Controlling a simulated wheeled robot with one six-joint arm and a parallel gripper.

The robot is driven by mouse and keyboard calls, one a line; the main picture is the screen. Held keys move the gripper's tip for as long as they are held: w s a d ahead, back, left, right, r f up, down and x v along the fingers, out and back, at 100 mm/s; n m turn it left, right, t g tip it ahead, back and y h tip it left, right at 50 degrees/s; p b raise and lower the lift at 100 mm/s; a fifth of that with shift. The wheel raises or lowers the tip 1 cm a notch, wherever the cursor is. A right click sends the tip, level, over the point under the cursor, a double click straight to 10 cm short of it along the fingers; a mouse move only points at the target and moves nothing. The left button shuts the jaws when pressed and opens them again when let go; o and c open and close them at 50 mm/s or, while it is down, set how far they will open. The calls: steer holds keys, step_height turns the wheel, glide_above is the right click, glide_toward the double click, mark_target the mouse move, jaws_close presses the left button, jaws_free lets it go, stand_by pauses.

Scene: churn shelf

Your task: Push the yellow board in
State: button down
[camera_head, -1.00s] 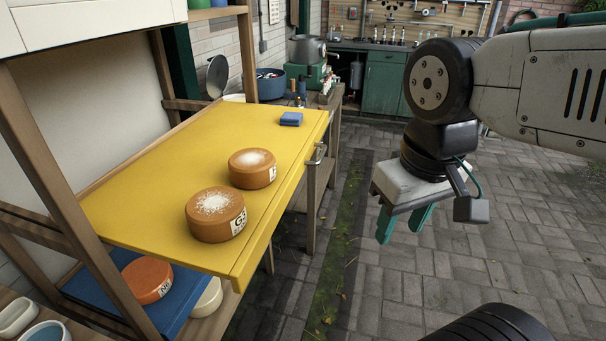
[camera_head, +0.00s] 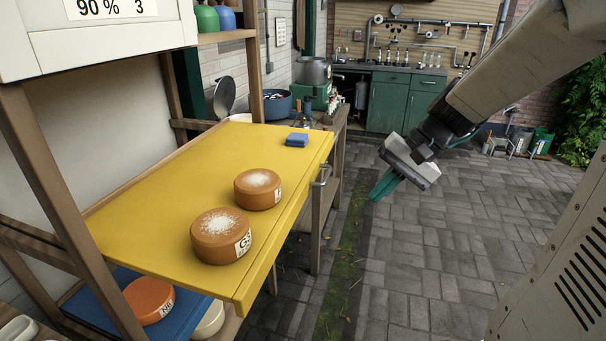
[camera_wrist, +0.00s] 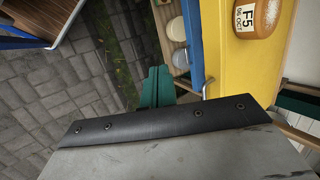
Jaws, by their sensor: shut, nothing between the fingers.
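A blue board (camera_head: 185,318) with an orange cheese (camera_head: 149,300) sits below the yellow one. A side table with a blue tub (camera_head: 277,105) stands behind. Green cabinets (camera_head: 403,98) line the back.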

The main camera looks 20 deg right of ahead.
steer(key=w+d+t, duration=0.1)
steer(key=w+d, duration=0.1)
steer(key=w, duration=0.2)
steer(key=t+y, duration=0.1)
steer(key=t, duration=0.1)
glide_toward(308, 186)
steer(key=x, duration=0.5)
steer(key=shift+s+d+f, duration=0.15)
steer(key=shift+d+f, duration=0.15)
steer(key=shift+f, duration=0.15)
steer(key=shift+w+a, duration=0.4)
steer(key=shift+a, duration=0.05)
